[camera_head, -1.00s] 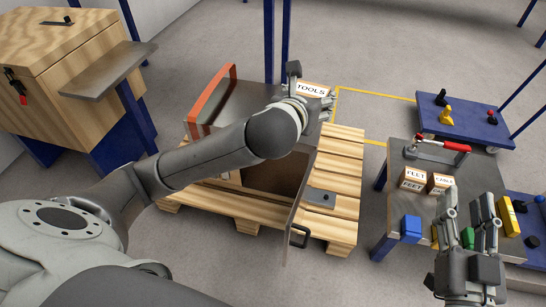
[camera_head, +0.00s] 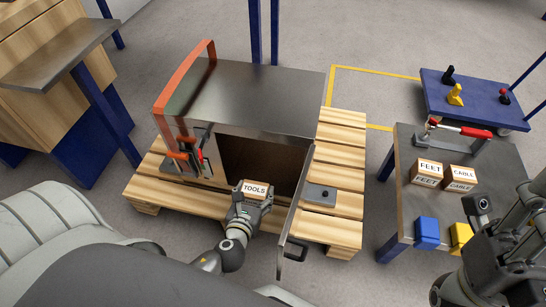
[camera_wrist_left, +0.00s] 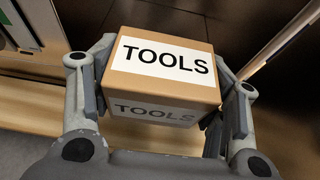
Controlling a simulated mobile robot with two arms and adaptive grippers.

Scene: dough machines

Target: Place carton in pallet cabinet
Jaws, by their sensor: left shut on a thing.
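The carton, a small brown box labelled TOOLS (camera_head: 255,188), is in my left gripper (camera_head: 250,205), in front of the cabinet opening. In the left wrist view the carton (camera_wrist_left: 165,75) sits between both fingers of my left gripper (camera_wrist_left: 160,110), which is shut on it. The grey metal cabinet (camera_head: 255,98) stands on the wooden pallet (camera_head: 340,160). Its door (camera_head: 297,195) is swung open toward me, and its dark inside (camera_head: 258,160) shows behind the carton. My right gripper (camera_head: 500,225) is at the right, over the table; its fingers are partly cut off.
The table (camera_head: 415,205) at the right holds cartons labelled FEET (camera_head: 428,170) and CABLE (camera_head: 460,178) and a blue block (camera_head: 426,232). An orange handle (camera_head: 185,75) arches at the cabinet's left. The open door bounds the opening on the right.

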